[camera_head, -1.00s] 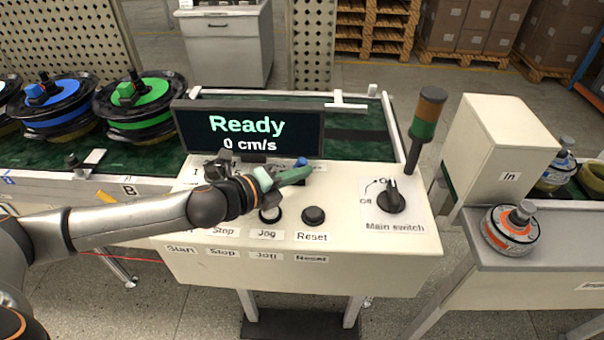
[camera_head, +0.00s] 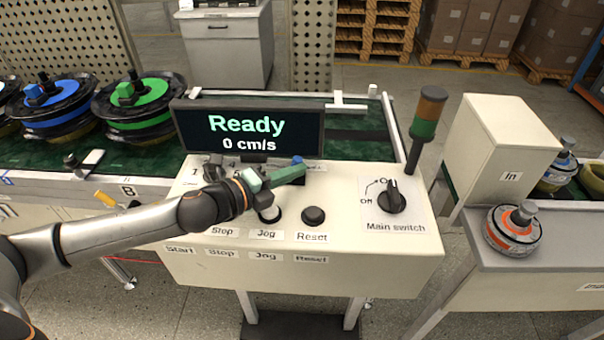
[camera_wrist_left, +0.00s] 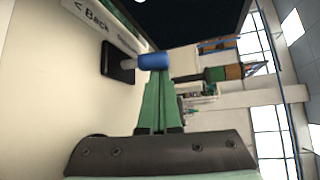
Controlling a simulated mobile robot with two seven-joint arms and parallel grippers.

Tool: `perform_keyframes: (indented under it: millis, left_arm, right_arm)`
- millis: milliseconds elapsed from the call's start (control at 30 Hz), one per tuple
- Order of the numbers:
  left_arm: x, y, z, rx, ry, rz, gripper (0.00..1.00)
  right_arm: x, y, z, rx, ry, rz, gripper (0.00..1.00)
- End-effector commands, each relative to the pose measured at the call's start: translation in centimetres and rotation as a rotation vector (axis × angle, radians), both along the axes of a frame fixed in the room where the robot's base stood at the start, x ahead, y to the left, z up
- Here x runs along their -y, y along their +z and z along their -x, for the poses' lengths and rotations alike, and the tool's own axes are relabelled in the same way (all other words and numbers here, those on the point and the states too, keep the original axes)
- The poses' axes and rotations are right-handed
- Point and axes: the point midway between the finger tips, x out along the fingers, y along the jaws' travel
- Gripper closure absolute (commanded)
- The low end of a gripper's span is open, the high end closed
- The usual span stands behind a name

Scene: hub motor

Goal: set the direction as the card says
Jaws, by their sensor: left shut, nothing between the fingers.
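My left gripper (camera_head: 300,172) is shut and empty, its green fingers over the back of the control panel (camera_head: 345,235), just below the display (camera_head: 248,130). In the left wrist view its fingertips (camera_wrist_left: 159,75) are right at a lever with a blue knob (camera_wrist_left: 154,61), which stands on a dark square base beside a "Back" label (camera_wrist_left: 95,15). I cannot tell for certain whether they touch. The blue knob (camera_head: 298,160) also shows in the head view, partly behind the fingers. The display reads "Ready" and "0 cm/s". I see no card that I can read. My right gripper is not in view.
The panel carries a Jog button (camera_head: 269,214), a Reset button (camera_head: 313,215) and the main switch (camera_head: 391,200), turned toward On.

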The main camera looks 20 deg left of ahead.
Motion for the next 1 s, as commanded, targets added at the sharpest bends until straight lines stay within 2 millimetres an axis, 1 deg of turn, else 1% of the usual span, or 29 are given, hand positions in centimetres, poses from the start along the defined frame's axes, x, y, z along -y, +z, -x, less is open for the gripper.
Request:
perform_keyframes:
  millis: [33,600,867,1000]
  left_arm:
    - [-0.3,0.0,-0.1,0.001,0.006,-0.003,1.0]
    - [-1.4,0.1,0.3,-0.001,0.005,-0.003,1.0]
    - [-1.3,0.0,0.3,0.0,0.003,-0.002,1.0]
    - [-1.8,0.0,1.1,-0.002,0.004,-0.003,1.0]
  right_arm:
    - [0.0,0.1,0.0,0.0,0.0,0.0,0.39]
    - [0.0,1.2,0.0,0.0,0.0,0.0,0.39]
    - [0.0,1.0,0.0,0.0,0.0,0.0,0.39]
    - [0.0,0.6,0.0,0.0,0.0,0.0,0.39]
